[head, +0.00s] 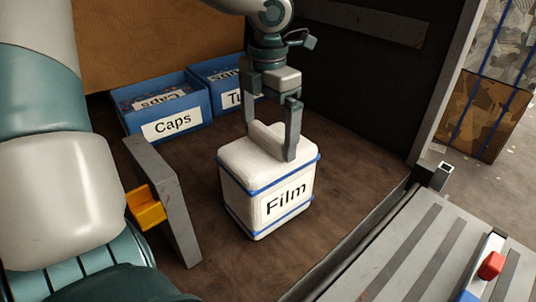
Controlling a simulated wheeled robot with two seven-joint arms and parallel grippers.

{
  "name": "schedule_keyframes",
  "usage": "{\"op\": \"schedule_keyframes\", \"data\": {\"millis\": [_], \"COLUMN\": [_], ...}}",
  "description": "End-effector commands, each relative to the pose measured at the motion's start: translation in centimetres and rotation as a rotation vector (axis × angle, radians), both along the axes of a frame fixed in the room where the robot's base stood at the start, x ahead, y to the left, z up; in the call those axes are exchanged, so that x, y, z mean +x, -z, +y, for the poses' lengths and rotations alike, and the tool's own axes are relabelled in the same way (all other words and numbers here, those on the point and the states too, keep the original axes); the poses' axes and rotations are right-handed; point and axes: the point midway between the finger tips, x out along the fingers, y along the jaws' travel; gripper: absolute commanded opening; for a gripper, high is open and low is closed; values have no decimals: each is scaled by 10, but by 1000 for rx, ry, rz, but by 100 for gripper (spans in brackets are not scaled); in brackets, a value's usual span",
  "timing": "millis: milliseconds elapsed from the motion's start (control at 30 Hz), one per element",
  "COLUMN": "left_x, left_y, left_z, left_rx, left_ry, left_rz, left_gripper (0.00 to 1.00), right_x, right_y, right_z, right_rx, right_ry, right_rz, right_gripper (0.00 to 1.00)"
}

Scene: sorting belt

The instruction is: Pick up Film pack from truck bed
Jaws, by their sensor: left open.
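The Film pack (266,190) is a white, block-shaped pack with blue straps and a "Film" label. It stands upright on the brown truck bed (340,165), with a raised light grip on its top. My left gripper (271,143) points down over the pack from above. Its two fingers are open, one on each side of the raised grip, with the tips close to the pack's top. Whether the fingers touch the grip cannot be told. My right gripper is not in view.
A blue "Caps" box (172,126) and a second blue box (228,98), its label partly hidden, stand at the back. A grey upright panel (165,200) with a yellow latch (146,208) is left of the pack. A ribbed grey surface (420,250) lies right, beyond the bed's edge.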

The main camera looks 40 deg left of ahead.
Motion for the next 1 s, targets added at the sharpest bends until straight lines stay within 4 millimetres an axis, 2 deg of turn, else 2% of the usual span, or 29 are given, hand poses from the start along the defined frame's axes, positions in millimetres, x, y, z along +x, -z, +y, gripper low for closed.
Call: {"op": "schedule_keyframes", "data": {"millis": [500, 567, 800, 1000], "left_x": [0, 0, 0, 1], "left_y": [3, 3, 3, 1], "left_z": [0, 0, 0, 0], "left_rx": [0, 0, 0, 1], "left_ry": [0, 0, 0, 0], "left_rz": [-1, -1, -1, -3], "left_gripper": [100, 88, 31, 29], "right_x": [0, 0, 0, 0], "right_y": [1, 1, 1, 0], "right_z": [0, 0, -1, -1], "right_rx": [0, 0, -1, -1], "right_ry": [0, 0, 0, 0], "right_rz": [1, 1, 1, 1], "right_gripper": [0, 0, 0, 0]}}
